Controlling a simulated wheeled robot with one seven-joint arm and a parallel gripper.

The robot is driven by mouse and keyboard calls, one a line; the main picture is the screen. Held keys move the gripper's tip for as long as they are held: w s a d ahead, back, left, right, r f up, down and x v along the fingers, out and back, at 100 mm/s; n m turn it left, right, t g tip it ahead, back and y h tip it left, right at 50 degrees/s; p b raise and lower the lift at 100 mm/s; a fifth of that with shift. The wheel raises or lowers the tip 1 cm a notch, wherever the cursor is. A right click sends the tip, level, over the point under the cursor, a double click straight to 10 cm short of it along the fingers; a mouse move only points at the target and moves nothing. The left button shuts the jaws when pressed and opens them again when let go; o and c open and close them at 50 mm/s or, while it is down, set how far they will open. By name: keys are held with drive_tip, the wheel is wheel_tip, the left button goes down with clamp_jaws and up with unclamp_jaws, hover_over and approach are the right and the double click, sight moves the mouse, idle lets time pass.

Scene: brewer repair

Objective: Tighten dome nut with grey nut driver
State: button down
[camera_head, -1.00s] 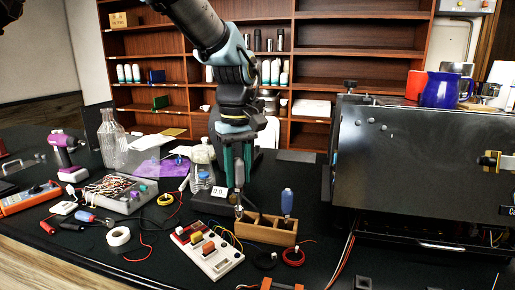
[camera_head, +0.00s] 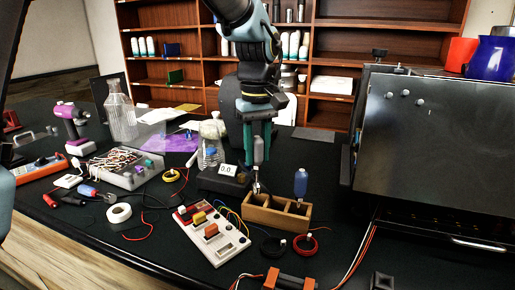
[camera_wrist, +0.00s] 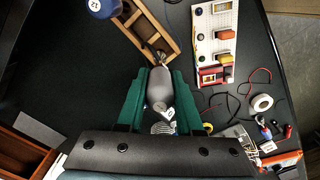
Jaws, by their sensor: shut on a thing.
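My gripper (camera_head: 259,145) points down and is shut on the grey nut driver. The driver's grey handle (camera_head: 259,152) is upright between the teal fingers, with its shaft below, at the left end of the wooden holder (camera_head: 290,224). In the wrist view, the grey handle (camera_wrist: 160,90) lies between the two fingers (camera_wrist: 157,98) and its shaft reaches toward the holder (camera_wrist: 174,48). I cannot tell whether the tip is still inside the slot. Small round fasteners (camera_head: 404,94) show on the brewer's grey panel (camera_head: 440,150); I cannot tell which is the dome nut.
A blue-handled driver (camera_head: 301,184) stands in the holder's right part. A white board (camera_head: 212,236), cable coils (camera_head: 306,245) and an orange-ended part (camera_head: 291,279) lie in front. A scale (camera_head: 226,181) with a flask is left. The brewer fills the right.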

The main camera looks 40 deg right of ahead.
drive_tip(key=shift+f, duration=0.5)
drive_tip(key=shift+p, duration=0.3)
idle(0.8)
drive_tip(key=shift+f, duration=0.1)
idle(0.4)
drive_tip(key=shift+f+b, duration=1.45)
drive_tip(key=shift+f, duration=0.95)
drive_tip(key=shift+c, duration=2.4)
unclamp_jaws()
drive_tip(key=shift+o, duration=0.3)
drive_tip(key=o, duration=0.3)
drive_tip(key=shift+o, duration=0.2)
